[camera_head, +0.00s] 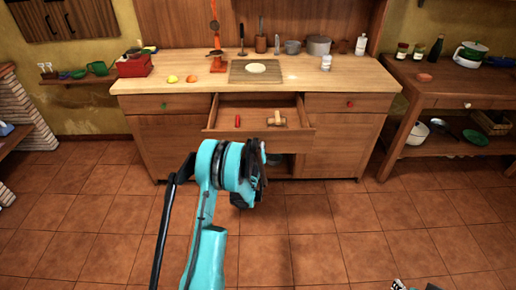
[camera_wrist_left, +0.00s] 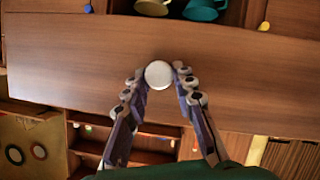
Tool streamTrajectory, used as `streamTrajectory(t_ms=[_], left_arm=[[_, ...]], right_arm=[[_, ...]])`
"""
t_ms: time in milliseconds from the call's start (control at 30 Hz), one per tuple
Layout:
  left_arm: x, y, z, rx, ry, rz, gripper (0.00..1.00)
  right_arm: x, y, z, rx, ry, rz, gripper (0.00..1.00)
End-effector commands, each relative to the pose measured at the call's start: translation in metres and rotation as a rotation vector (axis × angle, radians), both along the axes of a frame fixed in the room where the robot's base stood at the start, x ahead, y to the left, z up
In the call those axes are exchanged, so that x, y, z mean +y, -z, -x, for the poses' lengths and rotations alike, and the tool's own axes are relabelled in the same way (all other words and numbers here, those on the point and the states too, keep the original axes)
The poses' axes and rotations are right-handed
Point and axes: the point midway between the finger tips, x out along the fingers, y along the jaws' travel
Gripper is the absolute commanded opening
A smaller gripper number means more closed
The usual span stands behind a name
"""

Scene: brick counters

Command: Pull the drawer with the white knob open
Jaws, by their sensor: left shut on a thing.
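The middle drawer (camera_head: 222,133) of the wooden counter is pulled out, and its inside shows in the head view. Its white knob (camera_wrist_left: 159,73) shows in the left wrist view on the plain wooden drawer front (camera_wrist_left: 70,50). My left gripper (camera_wrist_left: 160,82) is shut on this knob, one finger on each side of it. In the head view my left gripper (camera_head: 262,165) is in front of the drawer, and the arm hides the knob. A small part at the bottom right edge may belong to my right arm; its jaws do not show.
A red item (camera_head: 237,120) and a light wooden item (camera_head: 277,118) lie in the drawer. Closed drawers with a green knob (camera_head: 164,105) and a red knob (camera_head: 350,104) flank it. A side table (camera_head: 440,92) stands right. The tiled floor in front is clear.

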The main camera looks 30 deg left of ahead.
Motion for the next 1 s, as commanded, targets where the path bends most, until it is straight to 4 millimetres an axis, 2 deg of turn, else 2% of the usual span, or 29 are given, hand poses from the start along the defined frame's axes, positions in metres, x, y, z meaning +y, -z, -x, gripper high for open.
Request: streamTrajectory(t_ms=[67,100,167,467,567,1000], left_arm=[[0.0,0.0,0.0,-0.001,0.0,0.0,0.0],[0.0,0.0,0.0,-0.001,0.0,0.0,0.33],[0.0,0.0,0.0,-0.001,0.0,0.0,0.47],[0.0,0.0,0.001,0.0,0.0,0.0,0.47],[-0.003,-0.003,0.006,0.0,0.0,0.0,0.47],[-0.037,-0.034,0.081,0.0,0.0,-0.001,0.47]], right_arm=[[0.0,0.0,0.0,0.0,0.0,0.0,0.4],[0.0,0.0,0.0,0.0,0.0,0.0,0.4],[0.0,0.0,0.0,0.0,0.0,0.0,0.4],[0.0,0.0,0.0,0.0,0.0,0.0,0.4],[0.0,0.0,0.0,0.0,0.0,0.0,0.4],[0.0,0.0,0.0,0.0,0.0,0.0,0.4]])
